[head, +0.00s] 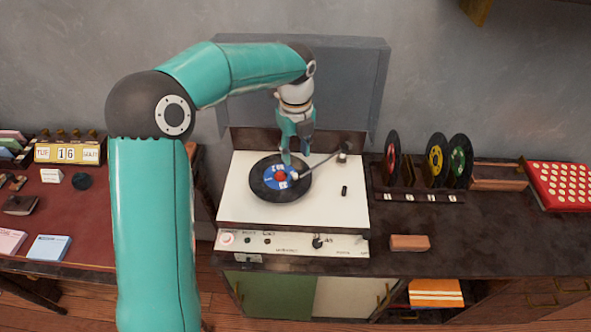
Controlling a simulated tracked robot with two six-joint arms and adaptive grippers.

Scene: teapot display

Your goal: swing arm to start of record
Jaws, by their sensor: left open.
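The turntable (345,213) is a white deck on a dark cabinet, its lid (352,85) raised behind it. A black record with a blue label (260,187) lies on it. The tonearm (322,160) runs from its pivot (343,155) at the back right down and left, its front end over the record near the label. Whether it touches the record I cannot tell. My left gripper (294,158) is open, pointing down over the back of the record, close beside the tonearm's front part. My right gripper is not in view.
A rack with red, yellow and green-label records (436,160) stands right of the turntable. A brown block (409,242) lies at the cabinet's front. A red box with pale discs (562,184) is at far right. A side table (75,220) with a calendar (68,153) is at left.

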